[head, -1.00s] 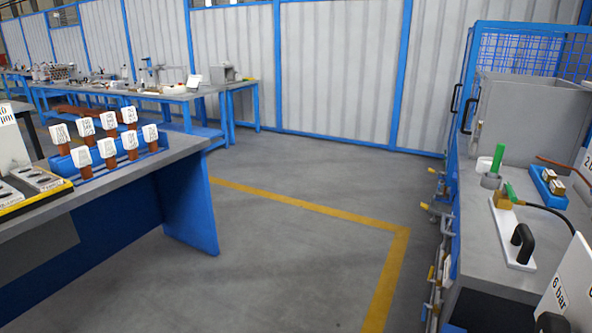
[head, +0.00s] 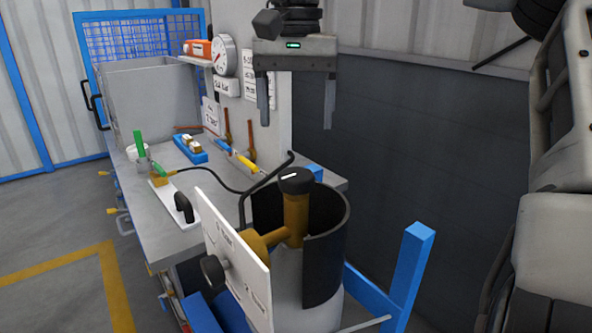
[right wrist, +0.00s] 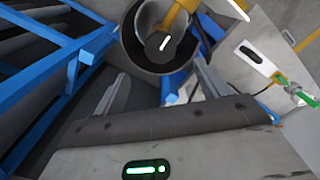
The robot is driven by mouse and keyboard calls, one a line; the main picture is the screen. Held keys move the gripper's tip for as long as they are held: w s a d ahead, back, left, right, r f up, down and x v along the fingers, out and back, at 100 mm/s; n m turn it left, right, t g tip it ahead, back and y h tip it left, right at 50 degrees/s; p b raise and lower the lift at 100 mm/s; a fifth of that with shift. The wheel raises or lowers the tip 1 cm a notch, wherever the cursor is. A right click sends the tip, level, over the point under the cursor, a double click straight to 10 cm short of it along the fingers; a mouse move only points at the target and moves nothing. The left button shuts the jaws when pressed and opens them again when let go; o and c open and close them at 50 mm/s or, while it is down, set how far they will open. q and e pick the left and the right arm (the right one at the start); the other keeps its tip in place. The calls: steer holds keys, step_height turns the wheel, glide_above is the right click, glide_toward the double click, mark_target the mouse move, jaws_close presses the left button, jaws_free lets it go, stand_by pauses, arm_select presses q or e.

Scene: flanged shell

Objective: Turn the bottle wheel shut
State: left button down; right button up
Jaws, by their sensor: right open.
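The gas bottle (head: 287,275) stands upright inside a dark, half-open shell (head: 333,248). A brass valve (head: 295,215) rises from its top and carries the round black wheel (head: 296,179) with a white mark. In the right wrist view the wheel (right wrist: 161,46) lies just beyond the fingertips, its white mark slanting. My right gripper (head: 296,126) hangs above the wheel, fingers pointing down, open and empty. It also shows in the right wrist view (right wrist: 160,78), with a wide gap between its fingers. It does not touch the wheel. My left gripper is not in view.
A white panel (head: 236,258) with a black knob (head: 214,271) stands left of the bottle. A black hose runs to the workbench (head: 160,222), which holds a blue block and a green-handled fitting. A blue post (head: 408,270) stands right of the bottle. A gauge (head: 225,55) is on the wall behind.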

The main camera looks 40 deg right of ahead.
mark_target(296, 174)
step_height(296, 174, down, 10)
stand_by(0.3)
steer(key=c, duration=1)
